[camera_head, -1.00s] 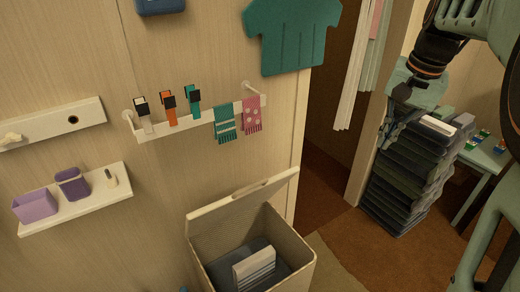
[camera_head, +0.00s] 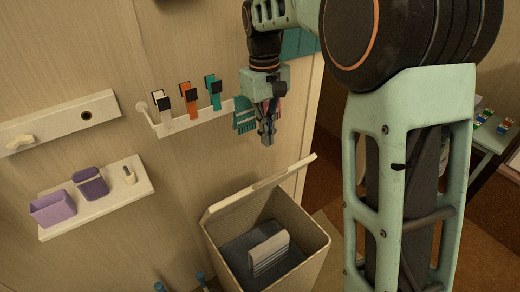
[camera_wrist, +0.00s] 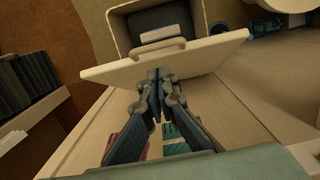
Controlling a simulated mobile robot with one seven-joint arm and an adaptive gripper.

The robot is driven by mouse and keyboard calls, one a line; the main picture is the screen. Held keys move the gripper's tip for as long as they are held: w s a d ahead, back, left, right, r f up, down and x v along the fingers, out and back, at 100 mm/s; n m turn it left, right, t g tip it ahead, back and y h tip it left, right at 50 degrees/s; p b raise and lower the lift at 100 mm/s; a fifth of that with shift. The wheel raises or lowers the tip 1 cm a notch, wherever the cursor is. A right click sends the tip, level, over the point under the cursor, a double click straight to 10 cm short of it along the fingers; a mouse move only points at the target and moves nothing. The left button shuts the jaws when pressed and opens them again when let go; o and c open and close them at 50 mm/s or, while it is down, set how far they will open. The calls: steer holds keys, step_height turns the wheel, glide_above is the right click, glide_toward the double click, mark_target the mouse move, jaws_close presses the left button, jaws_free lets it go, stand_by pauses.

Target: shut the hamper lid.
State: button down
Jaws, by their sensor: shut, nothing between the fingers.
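The hamper (camera_head: 318,262) is a pale bin below the wall rail in the head view. Its lid (camera_head: 285,175) stands open, raised along the wall side. Folded cloth with a striped piece (camera_head: 268,256) lies inside. My gripper (camera_head: 266,139) points down above the lid, close to the wall. It is shut and empty. In the wrist view, the fingertips (camera_wrist: 158,74) overlap the lid's wall-side face (camera_wrist: 210,58), near its handle (camera_wrist: 150,49). I cannot tell whether they touch it. The hamper's opening shows beyond the lid.
A wall rail (camera_head: 185,122) with clips and small towels is right beside my gripper. A shelf (camera_head: 130,200) with purple containers is at the left. A dark stack (camera_wrist: 30,85) stands at the left in the wrist view. My arm hides much of the right side.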

steer(key=f, duration=0.9)
steer(key=shift+s+d+f, duration=0.15)
steer(key=shift+s+d, duration=0.2)
steer(key=shift+f+b, duration=0.15)
steer(key=shift+b, duration=0.25)
